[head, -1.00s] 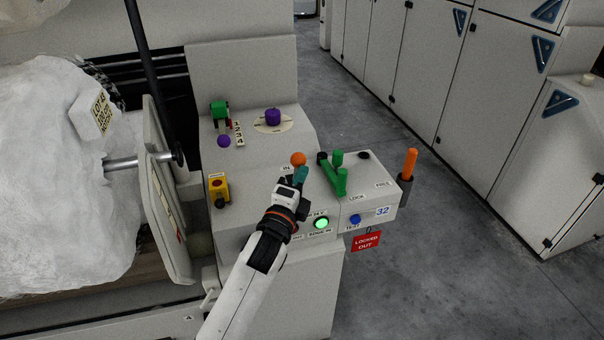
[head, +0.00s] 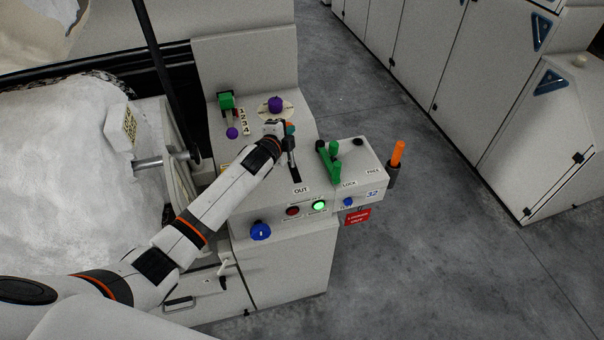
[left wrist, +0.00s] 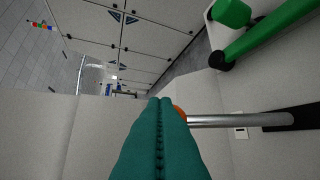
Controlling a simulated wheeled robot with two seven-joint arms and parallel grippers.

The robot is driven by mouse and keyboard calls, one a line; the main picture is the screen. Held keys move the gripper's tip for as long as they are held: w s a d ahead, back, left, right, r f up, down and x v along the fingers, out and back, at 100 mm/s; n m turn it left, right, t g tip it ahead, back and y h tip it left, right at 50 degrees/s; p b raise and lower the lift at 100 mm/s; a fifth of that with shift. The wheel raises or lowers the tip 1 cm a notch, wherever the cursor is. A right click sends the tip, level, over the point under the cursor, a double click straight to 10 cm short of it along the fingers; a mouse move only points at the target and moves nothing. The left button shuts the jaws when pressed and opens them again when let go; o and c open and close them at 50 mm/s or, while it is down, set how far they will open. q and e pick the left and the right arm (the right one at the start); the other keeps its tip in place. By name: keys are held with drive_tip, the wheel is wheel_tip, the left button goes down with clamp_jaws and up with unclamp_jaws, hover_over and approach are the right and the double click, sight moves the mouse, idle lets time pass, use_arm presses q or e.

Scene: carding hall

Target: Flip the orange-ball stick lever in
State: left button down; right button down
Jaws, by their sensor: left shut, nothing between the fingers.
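The orange ball (head: 291,125) tops a stick lever on the grey console (head: 255,180); my left gripper (head: 289,131) partly covers it. The lever's dark slot (head: 295,172) runs down toward the OUT label (head: 301,189). The stick leans away from the OUT end. In the left wrist view, the teal fingers (left wrist: 160,112) are shut with nothing between them, and the orange ball (left wrist: 180,113) shows just behind and right of their tips. The metal stick (left wrist: 240,121) runs right into the slot. Whether the fingers touch the ball is unclear. My right gripper is out of view.
Green levers (head: 329,160) stand right of the slot. A purple knob (head: 275,104) and a green-handled lever (head: 227,100) are behind. A green lamp (head: 319,205) is lit in front. An orange handle (head: 397,153) stands at the right edge. The floor right is clear.

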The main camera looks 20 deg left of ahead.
use_arm(q)
drive_tip(key=shift+w+a, duration=0.4)
drive_tip(key=shift+w, duration=0.05)
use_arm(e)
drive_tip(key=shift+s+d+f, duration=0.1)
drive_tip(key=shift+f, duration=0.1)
use_arm(q)
drive_tip(key=shift+r, duration=0.15)
